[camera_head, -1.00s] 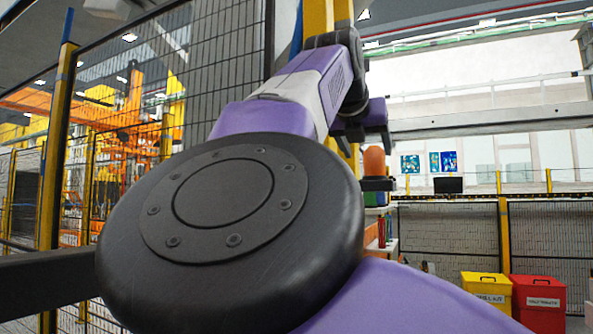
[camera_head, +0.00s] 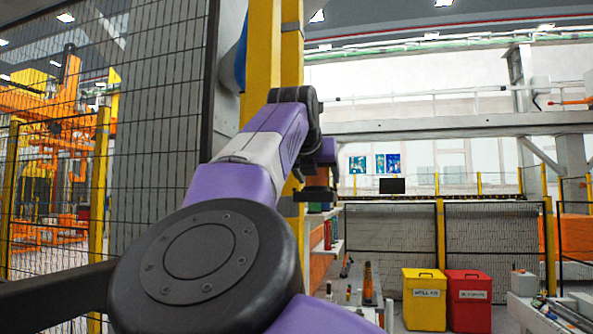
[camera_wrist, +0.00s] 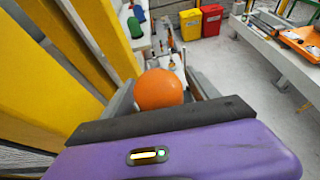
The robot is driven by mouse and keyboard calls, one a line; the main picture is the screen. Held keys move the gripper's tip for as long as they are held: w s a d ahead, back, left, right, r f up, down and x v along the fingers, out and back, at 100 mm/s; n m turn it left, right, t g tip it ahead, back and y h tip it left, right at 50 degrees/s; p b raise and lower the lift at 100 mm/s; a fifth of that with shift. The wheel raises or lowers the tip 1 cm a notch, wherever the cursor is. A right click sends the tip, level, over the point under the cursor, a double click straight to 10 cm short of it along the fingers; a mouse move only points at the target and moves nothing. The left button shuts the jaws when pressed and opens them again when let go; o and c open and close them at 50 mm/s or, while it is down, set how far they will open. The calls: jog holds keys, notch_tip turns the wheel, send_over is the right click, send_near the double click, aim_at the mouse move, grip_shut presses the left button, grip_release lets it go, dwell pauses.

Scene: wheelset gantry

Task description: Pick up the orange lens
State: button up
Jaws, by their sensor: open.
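The orange lens (camera_wrist: 158,89) looks like a smooth rounded dome in the wrist view. My gripper (camera_wrist: 164,88) is open, with one grey finger to the left of the lens and one to the right. I cannot tell whether either finger touches it.
A yellow post (camera_head: 291,100) and mesh fence (camera_head: 165,110) stand close to my arm. A shelf (camera_head: 328,248) with small items is below. Yellow (camera_head: 424,300) and red (camera_head: 468,302) bins stand right of it. A white workbench (camera_wrist: 285,55) is at right.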

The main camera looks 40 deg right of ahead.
jog(key=shift+w+d, duration=0.1)
jog(key=c, duration=1.5)
grip_shut()
